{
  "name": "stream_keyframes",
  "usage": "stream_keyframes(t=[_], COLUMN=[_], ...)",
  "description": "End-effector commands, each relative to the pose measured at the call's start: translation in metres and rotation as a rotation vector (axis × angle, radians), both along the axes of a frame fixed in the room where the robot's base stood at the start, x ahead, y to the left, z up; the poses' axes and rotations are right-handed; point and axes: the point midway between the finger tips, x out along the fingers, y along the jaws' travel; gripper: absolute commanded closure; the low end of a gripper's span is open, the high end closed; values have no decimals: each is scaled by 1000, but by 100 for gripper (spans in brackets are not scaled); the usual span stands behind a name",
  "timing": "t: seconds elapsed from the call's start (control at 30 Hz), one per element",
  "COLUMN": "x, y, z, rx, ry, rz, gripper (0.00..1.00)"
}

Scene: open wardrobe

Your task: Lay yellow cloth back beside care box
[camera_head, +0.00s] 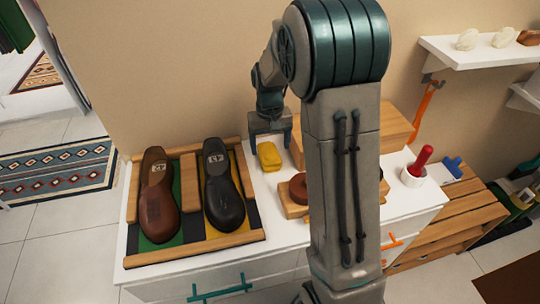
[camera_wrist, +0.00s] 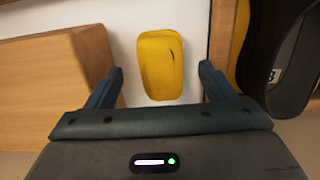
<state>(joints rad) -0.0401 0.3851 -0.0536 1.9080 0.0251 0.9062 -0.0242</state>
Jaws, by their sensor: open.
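The yellow cloth (camera_head: 269,155) is a small folded pad on the white cabinet top, just right of the shoe tray. It also shows in the wrist view (camera_wrist: 161,65), lying flat between my fingers. My gripper (camera_head: 270,146) is open, with its fingers pointing down at the far end of the cloth. In the wrist view one finger is on each side of the cloth (camera_wrist: 160,85), with a gap on both sides. A wooden box (camera_head: 384,125), which may be the care box, stands right of the cloth, partly hidden behind my arm; its side fills the left of the wrist view (camera_wrist: 45,75).
A wooden tray (camera_head: 195,250) holds a brown shoe (camera_head: 158,195) and a black shoe (camera_head: 223,185) left of the cloth. A brush-like block (camera_head: 294,196) lies in front of the cloth. A white cup with a red-handled tool (camera_head: 413,177) stands at right.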

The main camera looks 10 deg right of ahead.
Motion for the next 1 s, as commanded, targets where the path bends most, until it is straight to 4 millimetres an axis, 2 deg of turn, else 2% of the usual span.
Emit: stream_keyframes(t=[0.1, 0.2, 0.47, 0.57, 0.67, 0.8, 1.0], x=[2, 3, -3, -19, -45, -87, -147], y=[0, 0, 0, 0, 0, 0, 0], z=[25, 41, 66, 78, 94, 111, 122], rx=[0, 0, 1, 4, 7, 10, 9], ry=[-5, -3, -11, -34, -72, -129, -211], rz=[0, 0, 0, 0, 0, -1, 1], gripper=[23, 23, 23, 23, 23, 23, 23])
